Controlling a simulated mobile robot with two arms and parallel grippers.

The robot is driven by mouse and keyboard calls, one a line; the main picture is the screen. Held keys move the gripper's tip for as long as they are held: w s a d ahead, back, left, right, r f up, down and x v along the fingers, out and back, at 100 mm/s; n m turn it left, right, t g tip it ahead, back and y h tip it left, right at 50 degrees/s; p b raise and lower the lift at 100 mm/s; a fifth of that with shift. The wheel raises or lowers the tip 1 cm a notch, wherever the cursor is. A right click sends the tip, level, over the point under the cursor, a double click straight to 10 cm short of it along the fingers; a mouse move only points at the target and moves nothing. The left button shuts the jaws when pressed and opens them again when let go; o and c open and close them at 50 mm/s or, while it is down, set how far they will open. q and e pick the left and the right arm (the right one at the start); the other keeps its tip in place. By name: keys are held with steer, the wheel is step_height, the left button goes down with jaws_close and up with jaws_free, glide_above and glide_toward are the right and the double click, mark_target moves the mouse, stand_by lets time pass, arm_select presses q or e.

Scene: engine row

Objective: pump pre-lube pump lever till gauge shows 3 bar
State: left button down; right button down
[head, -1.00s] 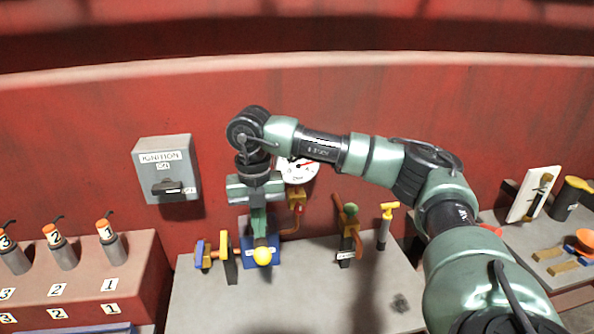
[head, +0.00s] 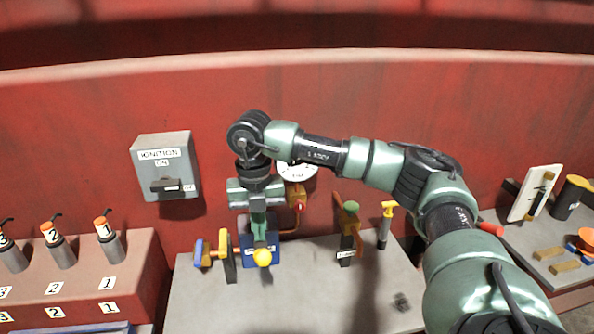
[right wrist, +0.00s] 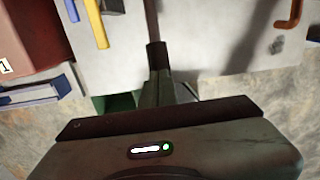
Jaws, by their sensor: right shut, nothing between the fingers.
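The pre-lube pump has a blue base (head: 248,252) on the grey bench and a yellow ball knob (head: 263,257) in front. My right gripper (head: 259,232) points down at the pump, its green fingers shut and empty just above the knob in the picture. Whether they touch the lever I cannot tell. The white round gauge (head: 298,173) is behind my right arm, which hides its upper part; I cannot read its needle. In the right wrist view, a dark rod (right wrist: 152,22) runs away from the shut fingers (right wrist: 158,92). My left gripper is not in view.
A grey ignition box (head: 166,165) hangs on the red wall. A green-knobbed lever (head: 350,228) and a yellow T-handle (head: 387,222) stand right. Several numbered cylinders stand left. The bench front is clear.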

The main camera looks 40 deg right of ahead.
steer(key=shift+f+b, duration=1.8)
steer(key=shift+f, duration=0.9)
steer(key=shift+r, duration=0.15)
steer(key=shift+r+p, duration=3.75)
steer(key=shift+r, duration=1.8)
steer(key=shift+f, duration=0.1)
